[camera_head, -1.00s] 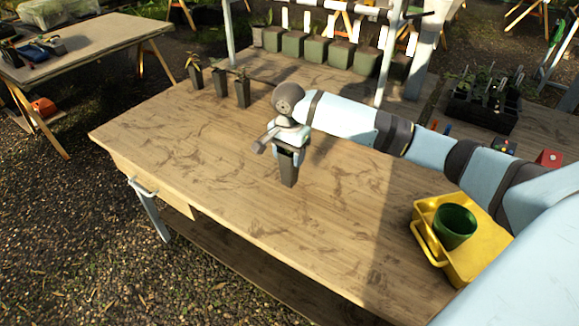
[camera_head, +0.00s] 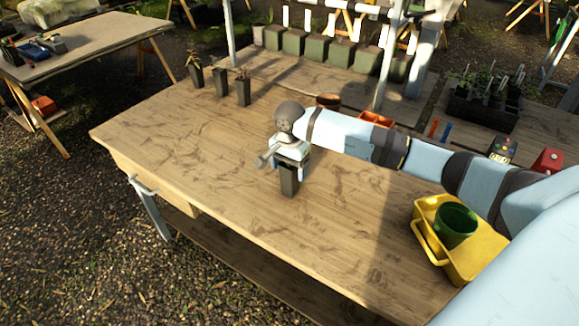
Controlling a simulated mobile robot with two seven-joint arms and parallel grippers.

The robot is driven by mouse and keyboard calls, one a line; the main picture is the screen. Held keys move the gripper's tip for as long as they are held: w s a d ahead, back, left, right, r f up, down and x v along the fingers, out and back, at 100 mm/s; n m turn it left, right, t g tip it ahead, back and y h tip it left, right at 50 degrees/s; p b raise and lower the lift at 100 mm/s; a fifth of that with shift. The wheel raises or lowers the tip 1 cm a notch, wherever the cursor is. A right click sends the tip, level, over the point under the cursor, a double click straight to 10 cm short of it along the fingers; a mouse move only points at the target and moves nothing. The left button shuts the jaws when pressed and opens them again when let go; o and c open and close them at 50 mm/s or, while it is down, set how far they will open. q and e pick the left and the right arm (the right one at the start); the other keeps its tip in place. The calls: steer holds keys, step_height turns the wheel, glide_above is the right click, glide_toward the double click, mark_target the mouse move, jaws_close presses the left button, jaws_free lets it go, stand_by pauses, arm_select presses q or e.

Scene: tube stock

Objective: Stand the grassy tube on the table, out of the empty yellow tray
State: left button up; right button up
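My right gripper (camera_head: 290,163) reaches in from the right and points down over the middle of the table (camera_head: 200,160). It is shut on a dark, square, tapered tube (camera_head: 288,181), which it holds upright. The tube's foot is at or just above the table top; I cannot tell whether it touches. The gripper hides the tube's top, so I cannot see any grass in it. The yellow tray (camera_head: 466,268) lies at the table's right end with a green pot (camera_head: 455,225) in it, and no tube shows there. My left gripper is not in view.
Three dark tubes with seedlings stand at the table's far left, the nearest one (camera_head: 243,90) at the right of the row. A brown pot (camera_head: 328,100) and an orange tray (camera_head: 377,118) lie behind my arm. The table around the held tube is clear.

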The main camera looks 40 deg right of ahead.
step_height(320, 180, up, 12)
steer(key=shift+r, duration=0.2)
stand_by(0.5)
stand_by(0.4)
